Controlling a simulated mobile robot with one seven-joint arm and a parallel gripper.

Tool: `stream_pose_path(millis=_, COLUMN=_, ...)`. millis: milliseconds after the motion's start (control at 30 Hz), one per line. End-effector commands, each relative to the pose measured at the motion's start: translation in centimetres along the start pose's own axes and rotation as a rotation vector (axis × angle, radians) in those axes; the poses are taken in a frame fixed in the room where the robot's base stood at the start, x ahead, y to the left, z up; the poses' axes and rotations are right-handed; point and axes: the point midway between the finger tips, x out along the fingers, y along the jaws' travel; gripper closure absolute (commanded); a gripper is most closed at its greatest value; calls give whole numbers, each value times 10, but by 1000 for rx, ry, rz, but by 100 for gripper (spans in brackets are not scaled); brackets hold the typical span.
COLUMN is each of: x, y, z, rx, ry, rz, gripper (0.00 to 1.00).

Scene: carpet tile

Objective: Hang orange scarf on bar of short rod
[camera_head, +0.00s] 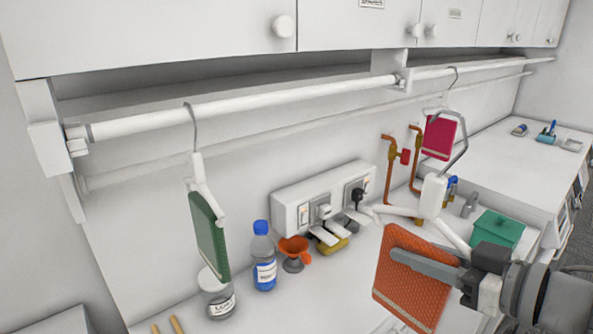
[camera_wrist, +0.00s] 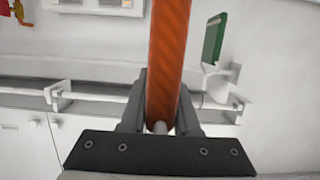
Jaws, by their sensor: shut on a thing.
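The scarf hangs from a white hanger (camera_head: 432,196) with a grey hook pointing up. In the head view the hook appears below the white bars and apart from them. One bar (camera_head: 240,103) runs at the left and another bar (camera_head: 480,69) continues at the right; I cannot tell which is the short rod. In the wrist view the scarf (camera_wrist: 168,60) stands on edge between the fingers (camera_wrist: 160,115).
A green scarf (camera_head: 208,236) hangs on the left bar and a pink scarf (camera_head: 439,137) on the right one. Below stand a blue-capped bottle (camera_head: 264,262), a jar (camera_head: 216,297), an orange funnel (camera_head: 294,249), sockets (camera_head: 287,205) and a green box (camera_head: 497,230). Cabinets (camera_head: 160,30) overhang the bars.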

Motion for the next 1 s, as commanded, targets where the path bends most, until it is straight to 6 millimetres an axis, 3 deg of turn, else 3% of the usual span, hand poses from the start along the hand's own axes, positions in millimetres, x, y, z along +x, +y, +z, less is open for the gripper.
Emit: stream_pose_path(millis=1000, x=119, y=-1, z=-33, rx=4, ry=-4, rz=-3, gripper=100)
